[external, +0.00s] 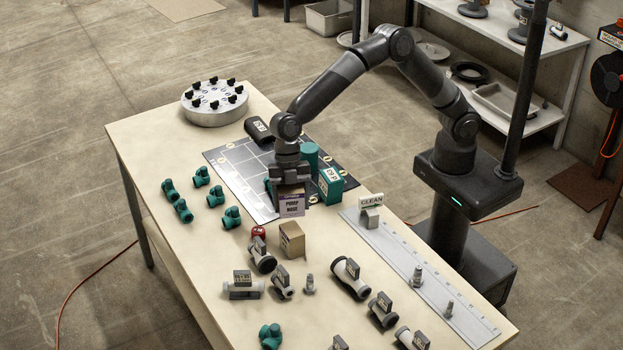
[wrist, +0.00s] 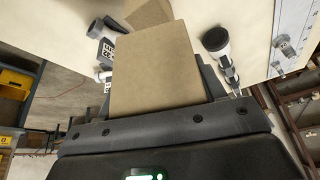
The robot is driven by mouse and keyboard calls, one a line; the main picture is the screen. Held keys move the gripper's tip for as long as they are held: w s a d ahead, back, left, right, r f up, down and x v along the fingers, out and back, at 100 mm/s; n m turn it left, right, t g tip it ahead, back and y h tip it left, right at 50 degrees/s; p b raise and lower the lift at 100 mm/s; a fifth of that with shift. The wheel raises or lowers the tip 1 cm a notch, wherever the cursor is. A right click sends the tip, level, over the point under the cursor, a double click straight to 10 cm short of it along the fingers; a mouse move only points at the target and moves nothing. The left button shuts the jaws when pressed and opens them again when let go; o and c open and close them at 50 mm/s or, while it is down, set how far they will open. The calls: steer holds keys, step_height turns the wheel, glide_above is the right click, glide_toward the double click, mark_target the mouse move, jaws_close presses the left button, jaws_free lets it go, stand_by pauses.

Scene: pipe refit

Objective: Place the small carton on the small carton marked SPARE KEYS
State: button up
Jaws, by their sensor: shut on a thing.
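My gripper (external: 289,180) is shut on a small carton (external: 292,204) with a purple band and a printed face that seems to read PUMP. In the wrist view the carton's plain brown face (wrist: 157,70) fills the space between the fingers. It is upright near the front edge of the dark mat; I cannot tell whether it touches the surface. A second small brown carton (external: 292,241) stands on the table just in front of it, and part of it shows in the wrist view (wrist: 150,13). No SPARE KEYS marking is readable in either view.
The gridded mat (external: 238,172) holds a teal box (external: 331,186) and teal cylinder (external: 309,154) close to my gripper. A red item (external: 258,232) and grey pipe pieces stand near the second carton. A metal rail (external: 405,257) runs along the right. Teal fittings lie left.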

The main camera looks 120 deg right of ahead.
mark_target(292, 217)
steer(key=shift+w+a+f, duration=0.35)
steer(key=shift+a+f, duration=0.1)
steer(key=shift+a, duration=0.2)
steer(key=shift+f, duration=2)
steer(key=shift+f, duration=0.1)
steer(key=o, duration=1)
